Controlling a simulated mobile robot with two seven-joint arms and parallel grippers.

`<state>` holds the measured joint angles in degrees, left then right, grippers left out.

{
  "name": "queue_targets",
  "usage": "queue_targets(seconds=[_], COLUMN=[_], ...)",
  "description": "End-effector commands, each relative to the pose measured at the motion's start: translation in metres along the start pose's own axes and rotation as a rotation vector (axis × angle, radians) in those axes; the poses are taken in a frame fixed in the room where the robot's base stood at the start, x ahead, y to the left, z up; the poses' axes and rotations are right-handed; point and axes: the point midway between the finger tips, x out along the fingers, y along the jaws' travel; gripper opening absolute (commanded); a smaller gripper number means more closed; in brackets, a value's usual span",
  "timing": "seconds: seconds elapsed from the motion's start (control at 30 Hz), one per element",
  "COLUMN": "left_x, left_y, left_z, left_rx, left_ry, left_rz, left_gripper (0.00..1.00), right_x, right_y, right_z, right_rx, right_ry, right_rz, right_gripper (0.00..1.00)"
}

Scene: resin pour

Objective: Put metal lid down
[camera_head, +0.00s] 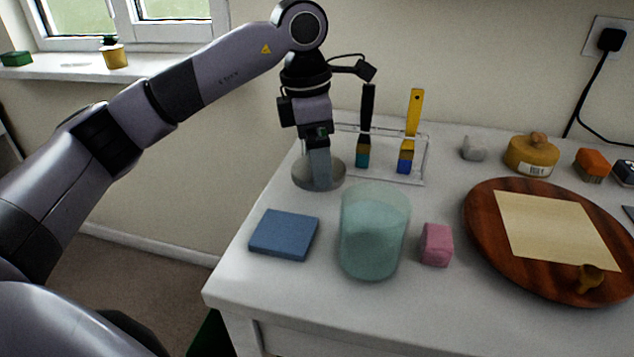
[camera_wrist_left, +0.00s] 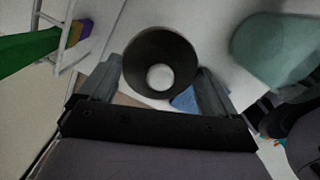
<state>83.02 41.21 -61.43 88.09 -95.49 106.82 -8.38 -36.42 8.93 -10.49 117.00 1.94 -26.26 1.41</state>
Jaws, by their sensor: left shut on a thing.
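The metal lid (camera_head: 300,180) is a round grey disc at the back left of the white table, in front of the clear rack. My left gripper (camera_head: 319,172) points straight down at its middle and is shut on it. In the left wrist view the lid (camera_wrist_left: 160,42) looks dark, with a pale round knob (camera_wrist_left: 160,77) between the two fingers of my left gripper (camera_wrist_left: 160,88). The lid lies level, at or just above the tabletop; I cannot tell whether it touches. My right gripper is not in view.
A clear rack (camera_head: 424,172) with two brushes stands just behind the lid. A blue slab (camera_head: 284,234), a teal translucent cup (camera_head: 374,235) and a pink block (camera_head: 436,244) stand in front. A round wooden board (camera_head: 480,222) is at right. The table's left edge is close.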

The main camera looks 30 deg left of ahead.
Motion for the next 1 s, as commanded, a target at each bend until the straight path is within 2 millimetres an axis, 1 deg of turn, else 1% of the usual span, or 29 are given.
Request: queue_targets(seconds=[0.03, 0.17, 0.23, 0.4, 0.43, 0.5, 0.7, 0.83, 0.87, 1.0], left_x=[0.005, 0.013, 0.02, 0.046, 0.049, 0.051, 0.051, 0.055, 0.054, 0.054], left_y=[0.0, 0.0, 0.0, 0.0, 0.0, 0.0, 0.0, 0.0, 0.0, 0.0], left_z=[-0.001, -0.002, -0.003, -0.006, -0.006, -0.006, -0.006, -0.007, -0.006, -0.006], left_rx=[-0.001, -0.001, 0.0, 0.0, 0.0, 0.0, 0.0, 0.0, 0.0, 0.0], left_ry=[0.0, 0.0, 0.001, 0.001, 0.001, -0.001, -0.001, -0.001, -0.001, -0.001], left_rz=[-0.001, -0.001, -0.001, -0.002, -0.002, 0.0, 0.001, 0.0, 0.0, 0.0], left_gripper=[0.62, 0.62, 0.62, 0.62, 0.62, 0.62, 0.62, 0.62, 1.0, 1.0], right_x=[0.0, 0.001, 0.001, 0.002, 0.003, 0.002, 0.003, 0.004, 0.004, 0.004], right_y=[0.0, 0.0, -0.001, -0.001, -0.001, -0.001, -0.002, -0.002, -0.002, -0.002], right_z=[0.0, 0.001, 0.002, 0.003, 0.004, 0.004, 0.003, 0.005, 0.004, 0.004], right_rx=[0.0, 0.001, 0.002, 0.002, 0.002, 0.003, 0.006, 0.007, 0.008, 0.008], right_ry=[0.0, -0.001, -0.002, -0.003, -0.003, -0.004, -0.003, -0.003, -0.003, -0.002], right_rz=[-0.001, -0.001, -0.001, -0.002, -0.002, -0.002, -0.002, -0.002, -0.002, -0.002], right_gripper=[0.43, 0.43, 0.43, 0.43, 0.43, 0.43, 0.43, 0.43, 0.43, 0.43])
